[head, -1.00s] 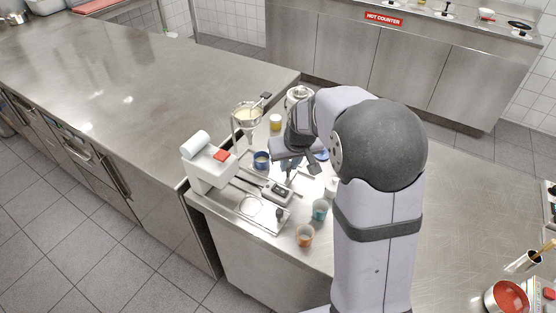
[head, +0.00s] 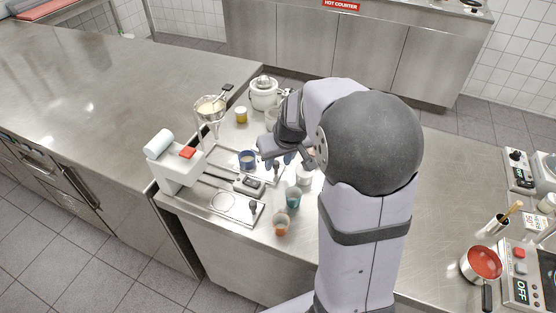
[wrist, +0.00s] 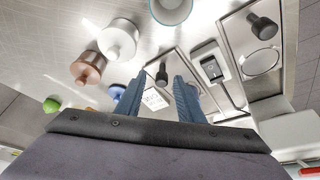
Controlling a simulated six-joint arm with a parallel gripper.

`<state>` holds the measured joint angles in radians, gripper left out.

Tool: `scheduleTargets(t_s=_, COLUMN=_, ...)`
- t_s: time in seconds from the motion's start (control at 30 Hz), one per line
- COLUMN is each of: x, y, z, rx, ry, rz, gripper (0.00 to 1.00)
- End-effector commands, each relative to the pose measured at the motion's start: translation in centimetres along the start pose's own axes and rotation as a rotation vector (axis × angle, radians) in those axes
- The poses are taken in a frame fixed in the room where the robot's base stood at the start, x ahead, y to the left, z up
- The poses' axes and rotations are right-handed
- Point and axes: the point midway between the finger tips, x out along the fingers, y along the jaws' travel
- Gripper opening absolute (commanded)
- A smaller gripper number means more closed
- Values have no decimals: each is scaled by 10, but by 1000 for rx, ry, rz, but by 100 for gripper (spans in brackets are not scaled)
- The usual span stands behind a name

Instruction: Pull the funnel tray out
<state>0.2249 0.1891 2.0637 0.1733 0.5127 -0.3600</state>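The funnel (head: 210,108) stands on its metal stand at the back left, with a handled utensil in it. The funnel tray (head: 269,178) is a flat metal tray extending right from below the funnel. In the wrist view the knob (wrist: 162,72) appears between my two blue fingers, with a gap on each side. My gripper (head: 287,157) is open, over the tray's outer end. My fingers hide part of the tray and a printed label (wrist: 155,98) on it.
A teal cup (head: 293,198) and an orange cup (head: 281,224) stand close on the right. A white pot (head: 264,94) and yellow jar (head: 241,115) are behind.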

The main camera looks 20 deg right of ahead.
Motion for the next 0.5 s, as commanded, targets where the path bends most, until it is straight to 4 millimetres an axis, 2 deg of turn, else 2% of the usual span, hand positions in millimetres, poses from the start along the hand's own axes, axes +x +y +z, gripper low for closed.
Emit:
scheduleTargets(t_s=0.17, x=-9, y=0, z=-1, rx=0, ry=5, rz=1, gripper=34)
scheduleTargets(t_s=0.5, x=-53, y=0, z=-1, rx=0, ry=5, rz=1, gripper=34)
